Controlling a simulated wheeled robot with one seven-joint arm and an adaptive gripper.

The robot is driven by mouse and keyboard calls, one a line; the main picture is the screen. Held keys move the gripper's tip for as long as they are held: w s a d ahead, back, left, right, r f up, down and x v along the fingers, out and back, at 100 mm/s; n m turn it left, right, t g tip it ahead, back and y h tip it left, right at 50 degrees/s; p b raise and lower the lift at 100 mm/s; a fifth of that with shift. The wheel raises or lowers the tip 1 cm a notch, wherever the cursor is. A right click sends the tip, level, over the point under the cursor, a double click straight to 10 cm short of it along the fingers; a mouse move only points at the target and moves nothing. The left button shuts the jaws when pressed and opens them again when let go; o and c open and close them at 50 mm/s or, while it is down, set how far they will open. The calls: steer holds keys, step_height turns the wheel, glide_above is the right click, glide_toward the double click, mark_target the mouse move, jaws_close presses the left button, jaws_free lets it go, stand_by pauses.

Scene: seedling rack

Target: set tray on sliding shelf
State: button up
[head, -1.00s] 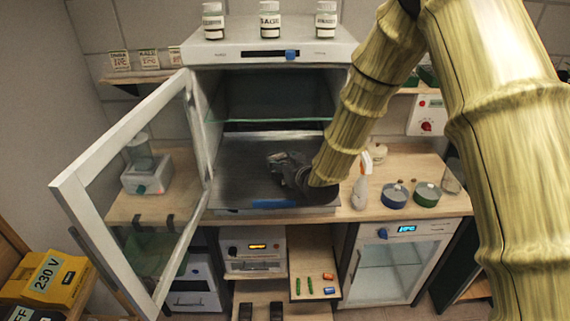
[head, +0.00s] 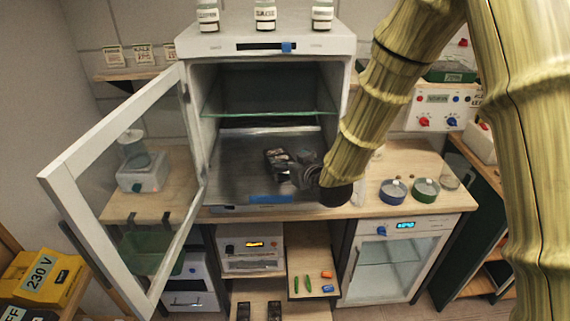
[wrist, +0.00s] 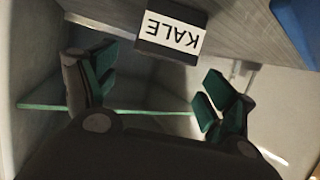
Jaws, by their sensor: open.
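My gripper (wrist: 150,92) is open, with its green-padded fingers spread apart and nothing between them in the wrist view. A small dark tray (wrist: 165,54) with a white KALE label (wrist: 172,30) rests on the grey sliding shelf (wrist: 235,18), just beyond the fingertips. In the head view, my gripper (head: 303,172) is inside the open cabinet, low over the sliding shelf (head: 235,178). A dark shape there, apparently the tray, is just left of the gripper and partly hidden by it. The shelf has a blue strip (head: 270,199) at its front.
The glass door (head: 122,200) stands open to the left. A glass shelf (head: 268,113) spans the cabinet (head: 198,100) above my gripper. Blue and green dishes (head: 393,192) stand on the bench to the right. A small pull-out board (head: 302,270) with coloured items is below.

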steer(key=b+v, duration=0.1)
steer(key=v, duration=0.5)
steer(key=shift+b, duration=0.4)
steer(key=shift+s, duration=0.1)
stand_by(0.7)
